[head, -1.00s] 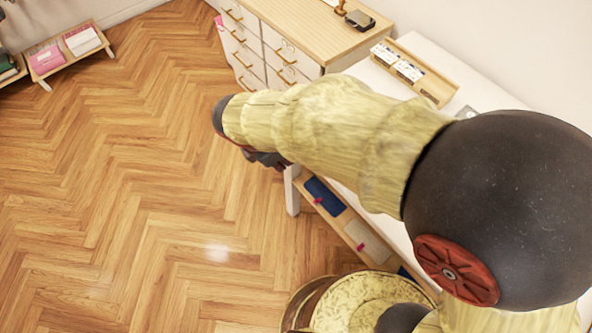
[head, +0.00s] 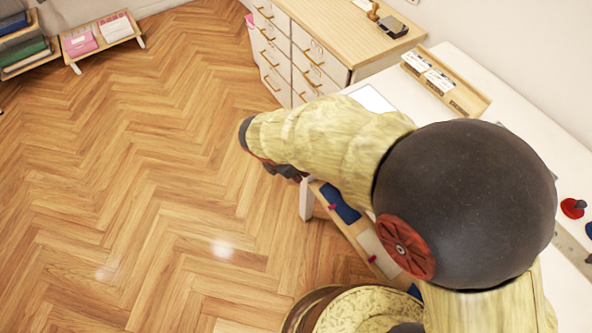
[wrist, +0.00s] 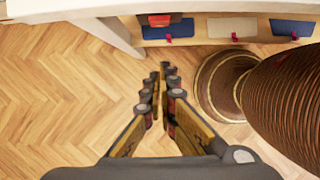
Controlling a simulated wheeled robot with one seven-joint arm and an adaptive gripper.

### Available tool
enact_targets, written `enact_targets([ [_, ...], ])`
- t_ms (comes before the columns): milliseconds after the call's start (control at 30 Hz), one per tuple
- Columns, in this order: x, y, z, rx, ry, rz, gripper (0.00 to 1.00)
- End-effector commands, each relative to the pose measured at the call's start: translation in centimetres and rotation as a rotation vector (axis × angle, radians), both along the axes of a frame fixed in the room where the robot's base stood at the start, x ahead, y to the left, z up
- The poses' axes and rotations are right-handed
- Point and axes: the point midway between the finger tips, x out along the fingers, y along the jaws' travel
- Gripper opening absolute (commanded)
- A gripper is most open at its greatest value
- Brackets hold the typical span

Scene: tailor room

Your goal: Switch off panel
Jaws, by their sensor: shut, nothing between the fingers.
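I cannot tell for sure which thing is the panel. On the white table (head: 520,165) a pale flat rectangle (head: 372,98) lies beyond my arm, partly hidden by it. A red round piece with a dark knob (head: 573,207) and a blue piece (head: 589,230) show at the right edge, the blue one cut off. In the wrist view my gripper (wrist: 165,72) is shut and empty, pointing over the wood floor just in front of the table edge. In the head view my gripper (head: 285,172) is mostly hidden by my arm and touches none of these.
A shelf under the table holds blue (head: 340,202) and beige (head: 378,254) flat pieces with pink tags. A wooden tray with cards (head: 470,100) lies at the table's back. A drawer cabinet (head: 318,62) stands beyond.

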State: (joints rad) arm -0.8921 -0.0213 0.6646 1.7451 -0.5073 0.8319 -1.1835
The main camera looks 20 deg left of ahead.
Motion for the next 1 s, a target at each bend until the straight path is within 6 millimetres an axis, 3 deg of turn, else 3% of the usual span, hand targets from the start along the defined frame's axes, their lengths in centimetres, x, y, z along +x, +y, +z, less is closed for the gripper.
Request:
enact_targets([
  [33,0.3,-0.3,-1.3,-0.001,0.001,-0.003,0.00],
  [167,1.0,-0.9,-3.6,-0.001,0.001,-0.003,0.00],
  [500,3.8,-3.2,-2.8,0.002,0.000,-0.002,0.00],
  [1000,4.1,-3.5,-2.4,0.000,0.000,-0.001,0.00],
])
